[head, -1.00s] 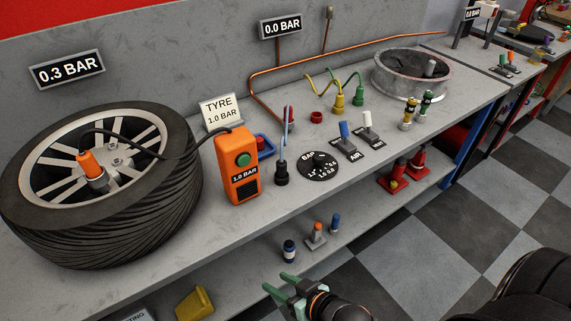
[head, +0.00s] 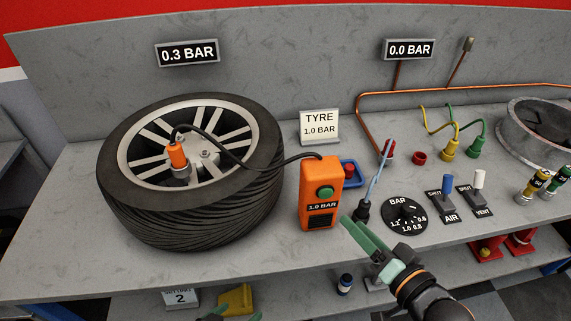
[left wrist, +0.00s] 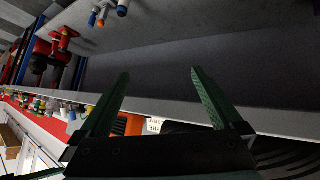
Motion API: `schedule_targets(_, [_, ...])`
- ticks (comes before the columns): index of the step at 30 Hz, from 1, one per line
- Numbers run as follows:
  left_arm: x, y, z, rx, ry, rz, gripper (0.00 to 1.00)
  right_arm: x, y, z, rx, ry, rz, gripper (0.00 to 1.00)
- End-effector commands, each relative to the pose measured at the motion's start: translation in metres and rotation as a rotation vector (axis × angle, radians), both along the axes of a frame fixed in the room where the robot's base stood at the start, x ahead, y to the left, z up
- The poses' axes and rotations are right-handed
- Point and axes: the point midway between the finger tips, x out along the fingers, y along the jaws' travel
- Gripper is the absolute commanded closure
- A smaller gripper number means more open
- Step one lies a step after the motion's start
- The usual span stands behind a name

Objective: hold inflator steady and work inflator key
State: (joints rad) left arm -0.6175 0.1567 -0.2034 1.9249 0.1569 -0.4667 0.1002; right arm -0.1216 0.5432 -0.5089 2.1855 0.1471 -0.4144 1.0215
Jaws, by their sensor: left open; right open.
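The orange inflator (head: 320,196) stands upright on the bench, with a green key (head: 326,193) on its front and a "1.0 BAR" label below. A black hose (head: 237,157) runs from it to an orange connector (head: 176,155) on the tyre (head: 200,215). My right gripper (head: 362,248) is open and empty, in front of the inflator and to its lower right, apart from it. My left gripper (head: 232,316) shows only its fingertips at the bottom edge, below the inflator. In the left wrist view it (left wrist: 158,90) is open and empty, with part of the inflator (left wrist: 128,124) behind its fingers.
The tyre gauge (head: 187,52) reads 0.3 BAR and a card (head: 319,127) reads TYRE 1.0 BAR. A lower shelf holds a yellow item (head: 236,299).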

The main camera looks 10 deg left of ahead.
Motion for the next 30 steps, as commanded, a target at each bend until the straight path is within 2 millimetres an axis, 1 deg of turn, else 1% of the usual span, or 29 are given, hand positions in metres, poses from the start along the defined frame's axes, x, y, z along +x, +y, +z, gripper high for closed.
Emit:
schedule_targets(1, [0.012, -0.006, 0.008, -0.068, 0.012, 0.018, 0.0, 0.0, 0.0, 0.0, -0.001, 0.0, -0.001, 0.5])
schedule_targets(3, [0.026, -0.019, 0.02, -0.192, 0.055, 0.046, 0.0, 0.0, 0.0, 0.0, -0.001, 0.0, -0.001, 0.5])
schedule_targets(5, [0.037, -0.032, 0.032, -0.306, 0.103, 0.063, 0.0, 0.0, 0.0, 0.0, -0.001, 0.0, -0.001, 0.5])
schedule_targets(8, [0.05, -0.054, 0.055, -0.486, 0.2, 0.076, 0.0, 0.0, 0.0, 0.0, -0.001, 0.0, -0.001, 0.5])
schedule_targets(9, [0.054, -0.063, 0.065, -0.553, 0.242, 0.073, 0.0, 0.0, 0.0, 0.0, -0.001, 0.0, -0.001, 0.5])
schedule_targets(11, [0.057, -0.077, 0.082, -0.646, 0.313, 0.066, 0.0, 0.0, 0.0, 0.0, -0.001, 0.0, -0.001, 0.5])
schedule_targets(13, [0.059, -0.092, 0.102, -0.747, 0.405, 0.049, 0.0, 0.0, 0.0, 0.0, -0.001, 0.0, -0.001, 0.5])
schedule_targets(15, [0.057, -0.105, 0.125, -0.835, 0.502, 0.026, 0.0, 0.0, 0.0, 0.0, -0.001, 0.0, -0.001, 0.5])
schedule_targets(17, [0.055, -0.115, 0.144, -0.899, 0.595, 0.005, 0.0, 0.0, 0.0, 0.0, -0.001, 0.0, -0.001, 0.5])
schedule_targets(18, [0.052, -0.12, 0.157, -0.937, 0.661, -0.007, 0.0, 0.0, 0.0, 0.0, -0.001, 0.0, -0.001, 0.5])
schedule_targets(22, [0.047, -0.131, 0.198, -1.033, 0.901, -0.012, 0.0, 0.0, 0.0, 0.0, -0.001, 0.0, -0.001, 0.5])
schedule_targets(24, [0.051, -0.13, 0.215, -1.071, 1.032, 0.033, 0.0, 0.0, 0.0, 0.0, -0.001, 0.0, -0.001, 0.5])
schedule_targets(26, [0.061, -0.127, 0.225, -1.101, 1.128, 0.104, 0.0, 0.0, 0.0, 0.0, -0.001, 0.0, -0.001, 0.5])
schedule_targets(29, [0.086, -0.118, 0.237, -1.156, 1.249, 0.263, 0.0, 0.0, 0.0, 0.0, -0.001, 0.0, -0.001, 0.5])
schedule_targets(30, [0.098, -0.114, 0.241, -1.182, 1.289, 0.335, 0.0, 0.0, 0.0, 0.0, -0.001, 0.0, -0.001, 0.5])
